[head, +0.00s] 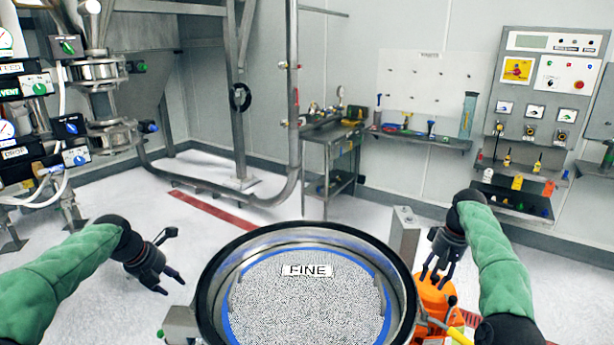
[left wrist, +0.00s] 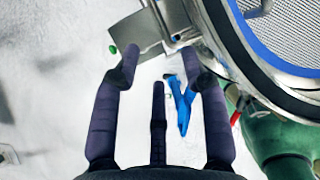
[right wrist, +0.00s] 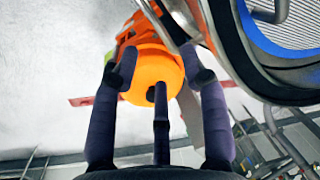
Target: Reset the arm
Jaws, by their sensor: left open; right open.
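My left gripper (head: 158,280) is open and empty, hanging in the air to the left of the round sifter. Its dark fingers (left wrist: 158,75) are spread in the left wrist view, with nothing between them but floor and parts below. My right gripper (head: 436,274) is open at the sifter's right side, above an orange machine part (head: 436,297). In the right wrist view its fingers (right wrist: 162,75) are spread, with the orange part (right wrist: 155,68) behind them; I cannot tell whether they touch it. The sifter's metal rim (head: 207,290) surrounds a mesh screen (head: 290,305) labelled FINE.
Panels with knobs and steel pipework (head: 100,75) stand at the left. A steel cart (head: 330,165) is at the back. A wall shelf (head: 420,138) and a control panel (head: 545,85) are at the right. White floor (head: 130,205) is open between.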

